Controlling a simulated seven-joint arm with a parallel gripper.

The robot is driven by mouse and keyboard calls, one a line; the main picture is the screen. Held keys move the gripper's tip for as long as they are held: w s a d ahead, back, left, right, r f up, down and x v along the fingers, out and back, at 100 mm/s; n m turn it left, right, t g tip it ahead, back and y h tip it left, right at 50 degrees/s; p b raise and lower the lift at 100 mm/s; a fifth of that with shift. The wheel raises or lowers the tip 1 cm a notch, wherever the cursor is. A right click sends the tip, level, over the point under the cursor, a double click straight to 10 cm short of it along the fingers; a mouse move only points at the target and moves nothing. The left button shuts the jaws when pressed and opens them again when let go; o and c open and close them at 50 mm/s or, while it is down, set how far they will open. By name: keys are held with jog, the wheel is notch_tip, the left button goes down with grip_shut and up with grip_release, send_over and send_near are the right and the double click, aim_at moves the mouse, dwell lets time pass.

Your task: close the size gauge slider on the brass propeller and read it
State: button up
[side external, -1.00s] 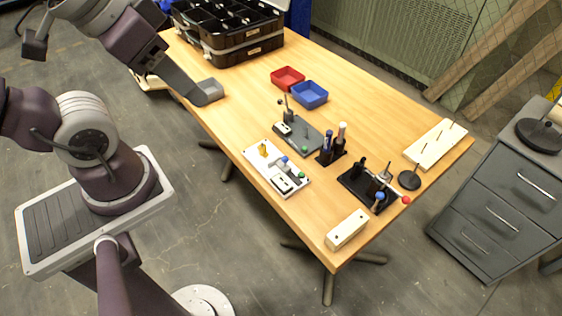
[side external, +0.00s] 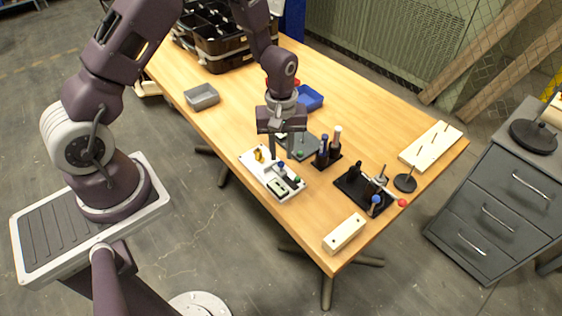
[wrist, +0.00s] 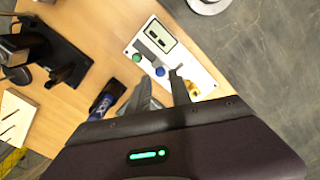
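The white gauge board (side external: 254,171) lies on the table. The small brass propeller (side external: 258,155) stands at its far left end and also shows in the wrist view (wrist: 192,89), partly beside a finger. The board has a dark-framed readout (side external: 278,187), also in the wrist view (wrist: 162,35); its text is too small to read. In the wrist view a blue knob (wrist: 160,71) and a green knob (wrist: 136,57) sit between readout and propeller. My gripper (side external: 285,153) is above the board, fingers pointing down.
A grey plate (side external: 308,144) and a holder with upright tools (side external: 325,157) stand right of the board. A black stand (side external: 355,192), a cream block (side external: 344,233) and a pegged board (side external: 430,145) lie further right. The table's near edge is close.

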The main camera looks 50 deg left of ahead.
aim_at(281, 162)
notch_tip(281, 162, down, 5)
jog(key=shift+r, duration=0.15)
grip_shut()
jog(key=shift+r, duration=0.1)
dwell(1.3)
